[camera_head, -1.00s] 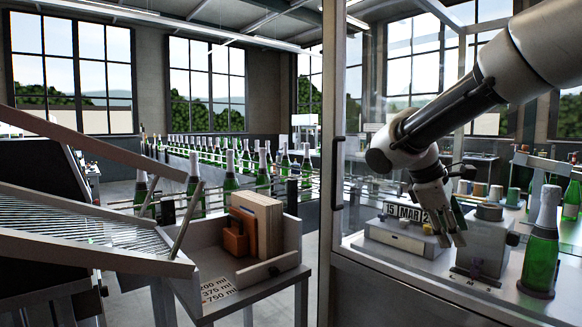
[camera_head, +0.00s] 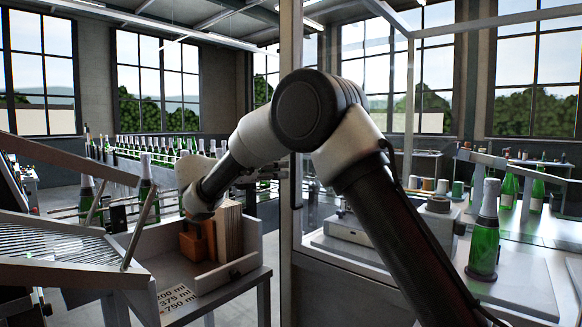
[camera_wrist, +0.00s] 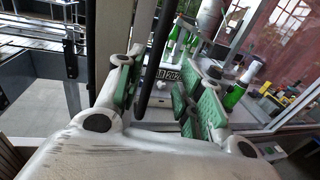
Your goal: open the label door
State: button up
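The label door is a clear panel in a grey metal frame (camera_head: 290,60), in the middle of the head view. My arm covers much of it, and I cannot tell there whether it stands ajar. In the wrist view a dark upright bar (camera_wrist: 156,60), apparently the door handle, runs between the fingers. My gripper (camera_wrist: 160,92) is open, its green pads apart on either side of the bar; I see no clear contact.
Behind the panel are a date block (camera_wrist: 172,75), a grey device (camera_head: 437,222) and a green bottle (camera_head: 485,235). Left of the post stands a bin (camera_head: 225,280) with brown boards (camera_head: 229,232) and an orange holder (camera_head: 193,245). A sloping wire rack (camera_head: 50,240) is further left.

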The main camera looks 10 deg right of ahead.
jog(key=x, duration=0.7)
jog(key=shift+w+a+r, duration=0.2)
jog(key=shift+w+r, duration=0.05)
jog(key=shift+w, duration=0.05)
grip_shut()
